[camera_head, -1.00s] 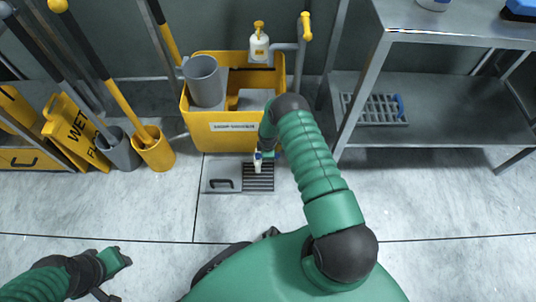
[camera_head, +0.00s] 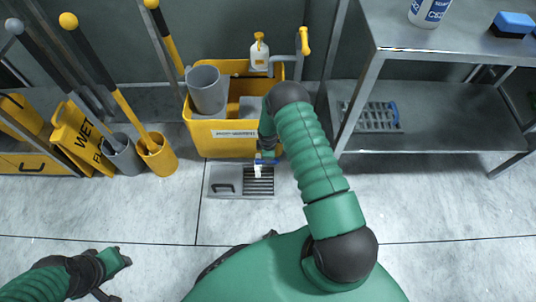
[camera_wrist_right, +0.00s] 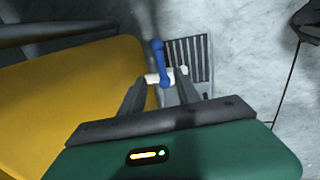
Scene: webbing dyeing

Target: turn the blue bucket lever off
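The yellow mop bucket (camera_head: 222,140) stands on the floor against the wall. A small blue lever (camera_head: 265,161) on a white spout (camera_head: 258,171) is at its lower front, above the floor drain. In the right wrist view the blue lever (camera_wrist_right: 159,60) rises from the white fitting (camera_wrist_right: 153,78), pointing away from my palm. My right gripper (camera_wrist_right: 165,82) is at the lever's base, its two fingers apart on either side; contact is unclear. In the head view my forearm partly hides this gripper. My left gripper (camera_head: 120,265) is low at the left, away from the bucket.
A floor drain grate (camera_head: 259,182) lies below the spout. Grey and yellow tubes with mop handles (camera_head: 157,156) and a yellow wet floor sign (camera_head: 80,138) stand left. A metal shelf (camera_head: 440,135) stands right. The front floor is mostly clear.

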